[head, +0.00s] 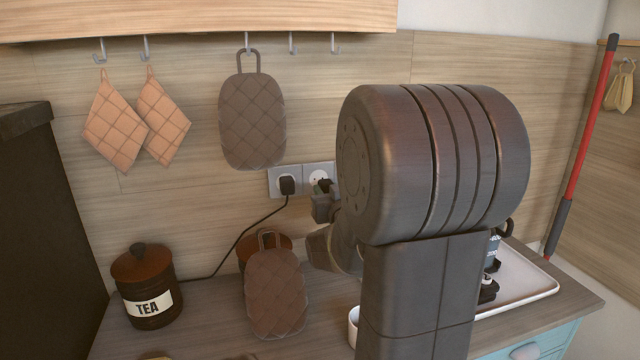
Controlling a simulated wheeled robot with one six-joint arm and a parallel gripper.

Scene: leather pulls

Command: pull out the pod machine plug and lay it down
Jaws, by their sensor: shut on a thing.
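A double wall socket (275,182) is on the wood-panelled wall. A black plug (287,185) sits in its left outlet, with a black cord running down to the left. My gripper (324,190) is at the right outlet, shut on a small dark plug (325,184), which I take to be the pod machine plug. The white face of the right outlet shows beside it. I cannot tell whether this plug is still seated or just clear of the outlet. My arm hides its cord and much of the counter.
A tea canister (148,290) and a brown quilted pad (275,292) stand on the counter (205,310), with a brown pot (262,243) behind the pad. A white tray (525,275) with dark items is at right. Another pad (252,120) and two potholders (115,122) hang above.

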